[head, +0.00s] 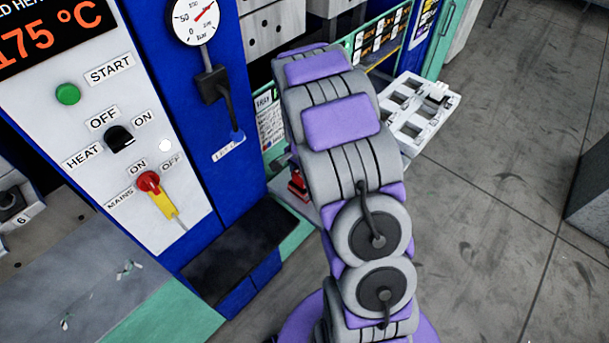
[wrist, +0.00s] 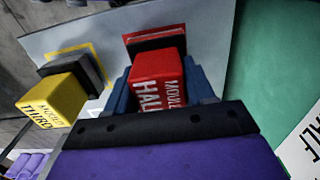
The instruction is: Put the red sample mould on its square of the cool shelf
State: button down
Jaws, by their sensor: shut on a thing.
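The red sample mould (wrist: 158,68) is in the middle of the wrist view, with white lettering on its red block and a dark part behind. My gripper (wrist: 160,84) is shut on it, with blue fingers at both sides. A red-outlined square (wrist: 148,37) shows at the mould's far edge, on the pale grey shelf (wrist: 205,42). The mould is over or on this square; I cannot tell if it touches. In the head view a small red thing (head: 298,184), probably this mould, shows beside my arm. My arm hides the gripper there.
A yellow mould (wrist: 52,100) stands on a yellow-outlined square at the left of the wrist view. A green surface (wrist: 262,60) borders the shelf at right. In the head view, the blue press (head: 190,110) stands left and a white slotted tray (head: 440,103) right.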

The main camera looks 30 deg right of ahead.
jog(key=shift+a, duration=0.25)
jog(key=shift+d+f, duration=0.1)
jog(key=shift+d, duration=0.65)
jog(key=shift+c, duration=2.3)
grip_release()
jog(key=shift+d, duration=0.45)
jog(key=shift+o, duration=0.3)
jog(key=shift+a, duration=1)
jog(key=r, duration=0.2)
jog(key=d+r+p, duration=0.1)
jog(key=d+r, duration=0.1)
jog(key=r, duration=0.1)
jog(key=shift+w+r, duration=0.1)
jog(key=shift+r, duration=0.2)
jog(key=r, duration=0.2)
jog(key=a+r+p, duration=0.1)
jog(key=r, duration=0.3)
jog(key=shift+a, duration=0.35)
jog(key=s+a+r+n+g, duration=0.1)
jog(key=s+a+r+n, duration=0.4)
jog(key=s, duration=0.4)
jog(key=s+a+r+n, duration=0.3)
jog(key=s+a+r, duration=0.35)
jog(key=s, duration=0.35)
jog(key=s+a+r+n, duration=0.1)
jog(key=s+n, duration=0.5)
jog(key=s, duration=0.7)
jog(key=shift+s+a+r+g, duration=0.2)
jog(key=shift+a+r+g, duration=0.15)
jog(key=shift+a, duration=0.3)
